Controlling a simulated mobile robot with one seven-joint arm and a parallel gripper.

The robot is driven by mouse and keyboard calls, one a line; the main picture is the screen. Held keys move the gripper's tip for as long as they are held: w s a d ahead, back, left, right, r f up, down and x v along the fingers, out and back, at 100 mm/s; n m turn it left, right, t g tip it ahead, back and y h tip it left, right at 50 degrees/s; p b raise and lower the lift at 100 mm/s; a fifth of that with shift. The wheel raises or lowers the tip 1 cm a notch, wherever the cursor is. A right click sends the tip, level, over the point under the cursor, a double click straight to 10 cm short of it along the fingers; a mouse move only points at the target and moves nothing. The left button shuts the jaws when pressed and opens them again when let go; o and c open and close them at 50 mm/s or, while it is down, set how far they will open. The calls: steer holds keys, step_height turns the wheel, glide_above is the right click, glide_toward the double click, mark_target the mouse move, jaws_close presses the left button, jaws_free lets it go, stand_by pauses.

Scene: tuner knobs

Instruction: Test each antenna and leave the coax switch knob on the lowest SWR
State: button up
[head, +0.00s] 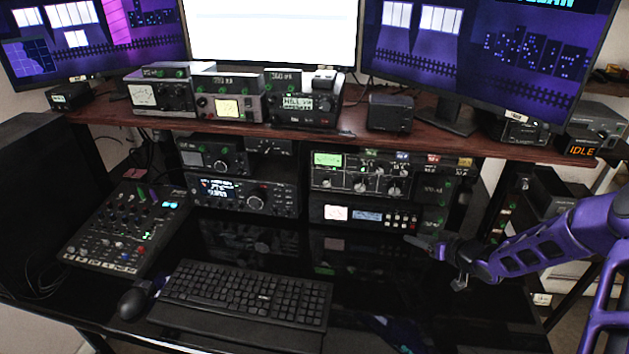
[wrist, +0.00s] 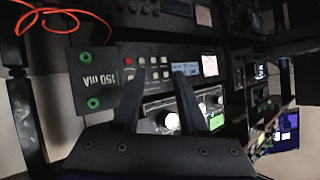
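My gripper (head: 432,258) hangs over the right part of the black desk, in front of the lower right radio rack. In the wrist view its two dark fingers (wrist: 157,85) are apart, with nothing held between them. Beyond them shows a meter unit (head: 365,216) with a pale dial, a blue display and several buttons; it also shows in the wrist view (wrist: 208,64). Above it sits a tuner-like unit (head: 362,173) with a green display and several knobs. A grey box (head: 596,118) with a dark knob stands at the far right shelf. I cannot tell which knob is the coax switch, nor read any SWR.
A keyboard (head: 245,295), mouse (head: 132,304) and mixer (head: 125,228) occupy the desk's left side. An orange "IDLE" display (head: 581,151) is at the shelf's right end. The wooden shelf (head: 430,140) overhangs the rack. The glossy desk right of the keyboard is clear.

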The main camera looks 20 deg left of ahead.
steer(key=shift+o, duration=1.1)
steer(key=a+r+m+b, duration=0.2)
steer(key=a+r, duration=0.2)
steer(key=a, duration=0.1)
steer(key=shift+s+a+r+y, duration=0.3)
steer(key=shift+a+y, duration=0.1)
steer(key=m+t+y+b, duration=0.1)
steer(key=m+y+b, duration=0.3)
steer(key=m+b, duration=0.45)
glide_toward(268, 153)
steer(key=shift+m, duration=0.65)
steer(key=x, duration=0.8)
steer(key=shift+w+a, duration=0.2)
steer(key=shift+a, duration=0.1)
jaws_close()
